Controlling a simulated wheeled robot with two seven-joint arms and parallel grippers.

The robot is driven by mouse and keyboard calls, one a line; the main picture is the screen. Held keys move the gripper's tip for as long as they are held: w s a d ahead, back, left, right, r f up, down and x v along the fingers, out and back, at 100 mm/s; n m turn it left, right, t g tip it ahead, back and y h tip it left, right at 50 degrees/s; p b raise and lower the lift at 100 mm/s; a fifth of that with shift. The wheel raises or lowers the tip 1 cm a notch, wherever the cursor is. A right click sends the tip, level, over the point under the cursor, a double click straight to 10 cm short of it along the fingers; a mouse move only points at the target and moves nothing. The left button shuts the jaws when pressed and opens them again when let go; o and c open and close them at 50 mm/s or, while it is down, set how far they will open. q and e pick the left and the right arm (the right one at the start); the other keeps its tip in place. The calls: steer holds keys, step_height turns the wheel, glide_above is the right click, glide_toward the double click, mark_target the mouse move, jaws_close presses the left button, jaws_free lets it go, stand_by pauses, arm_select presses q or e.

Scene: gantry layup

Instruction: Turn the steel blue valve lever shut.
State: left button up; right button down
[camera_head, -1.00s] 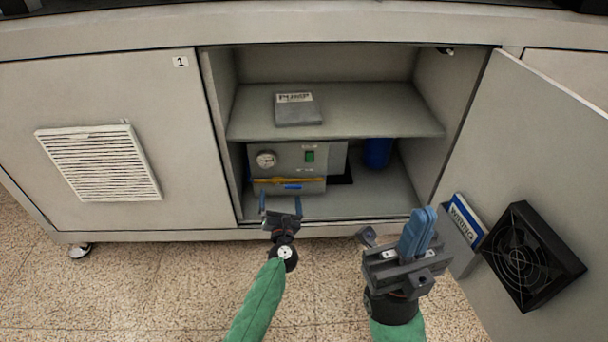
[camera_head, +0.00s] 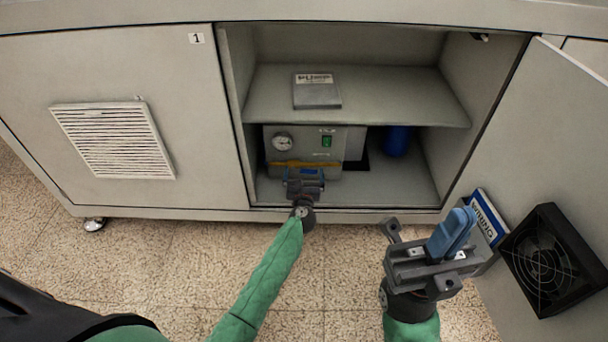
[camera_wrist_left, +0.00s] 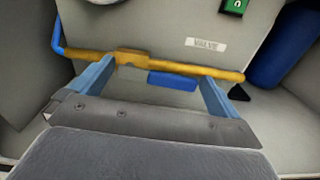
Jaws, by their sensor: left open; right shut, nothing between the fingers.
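The steel blue valve lever (camera_wrist_left: 172,80) is a short flat bar, lying lengthwise just under the yellow pipe (camera_wrist_left: 195,67) on the pump unit's front. A VALVE label (camera_wrist_left: 206,44) is above it. My left gripper (camera_head: 305,174) reaches into the open cabinet at the pump unit (camera_head: 355,140). In the left wrist view its fingers (camera_wrist_left: 158,80) stand apart, one on each side of the lever, with nothing gripped. I cannot tell whether they touch the pipe. In the head view the gripper mostly hides the lever. My right gripper (camera_head: 452,235) is shut and empty in front of the cabinet's right side.
A shelf (camera_head: 400,98) with a PUMP-labelled box (camera_head: 317,92) is above the unit. A blue cylinder (camera_head: 397,141) stands to the right. The open door (camera_head: 560,130) carries a black fan (camera_head: 550,258) and a WIRING booklet (camera_head: 488,215) near my right gripper.

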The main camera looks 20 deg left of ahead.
arm_select(q)
steer(key=shift+w, duration=0.1)
steer(key=shift+c, duration=0.2)
steer(key=c, duration=1.1)
